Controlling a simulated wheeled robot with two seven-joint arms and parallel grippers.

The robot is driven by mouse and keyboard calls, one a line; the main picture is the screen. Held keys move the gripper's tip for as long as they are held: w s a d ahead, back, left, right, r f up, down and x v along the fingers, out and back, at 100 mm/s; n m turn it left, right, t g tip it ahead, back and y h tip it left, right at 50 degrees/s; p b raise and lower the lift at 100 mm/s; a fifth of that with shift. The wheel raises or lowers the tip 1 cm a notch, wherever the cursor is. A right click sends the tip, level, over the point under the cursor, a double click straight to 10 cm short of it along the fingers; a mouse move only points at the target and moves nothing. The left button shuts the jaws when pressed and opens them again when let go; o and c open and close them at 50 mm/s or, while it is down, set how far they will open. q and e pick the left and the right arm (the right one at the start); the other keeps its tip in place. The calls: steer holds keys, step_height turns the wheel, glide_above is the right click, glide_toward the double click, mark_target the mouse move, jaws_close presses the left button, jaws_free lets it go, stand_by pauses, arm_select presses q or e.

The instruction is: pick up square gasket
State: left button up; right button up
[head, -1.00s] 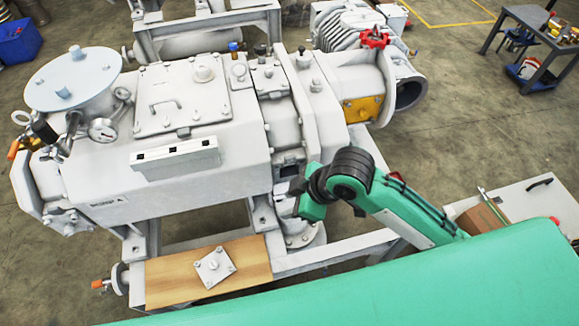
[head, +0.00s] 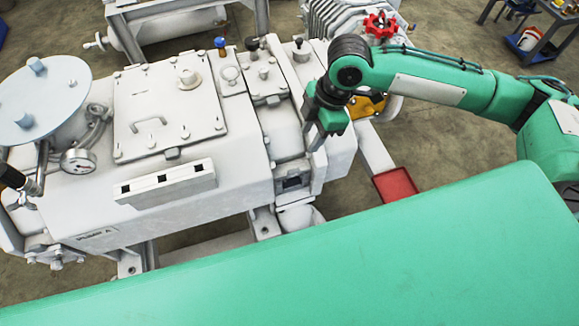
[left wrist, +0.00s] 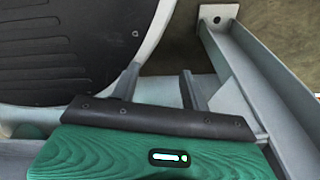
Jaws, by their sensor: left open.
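I cannot make out the square gasket in either view. A square dark port (head: 292,182) shows on the near side of the white pump (head: 235,160). My right gripper (head: 315,140) points down over the pump just above that port, and I cannot tell whether its fingers are apart or hold anything.
My green body hides the lower part of the head view. A red tray-like piece (head: 396,186) is right of the pump. A red handwheel (head: 381,25) and a pressure gauge (head: 78,161) stick up. A frame beam (left wrist: 245,75) runs along the right of the wrist view.

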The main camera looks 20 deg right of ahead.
glide_toward(294, 170)
steer(key=f, duration=0.1)
steer(key=shift+w+x, duration=0.25)
steer(key=shift+x, duration=0.95)
steer(key=shift+s+f, duration=0.15)
steer(key=shift+f, duration=0.15)
steer(key=shift+a+f, duration=0.2)
steer(key=shift+f, duration=0.1)
steer(key=x, duration=0.4)
steer(key=shift+s+a+f+p, duration=0.15)
steer(key=shift+s+p, duration=0.05)
steer(key=shift+p, duration=0.1)
jaws_close()
arm_select(q)
steer(key=shift+s+a+f+g, duration=0.15)
steer(key=shift+s+a, duration=0.15)
steer(key=shift+s, duration=0.55)
steer(key=shift+s+a+r+g, duration=0.15)
steer(key=shift+s+a, duration=0.15)
steer(key=shift+s, duration=0.55)
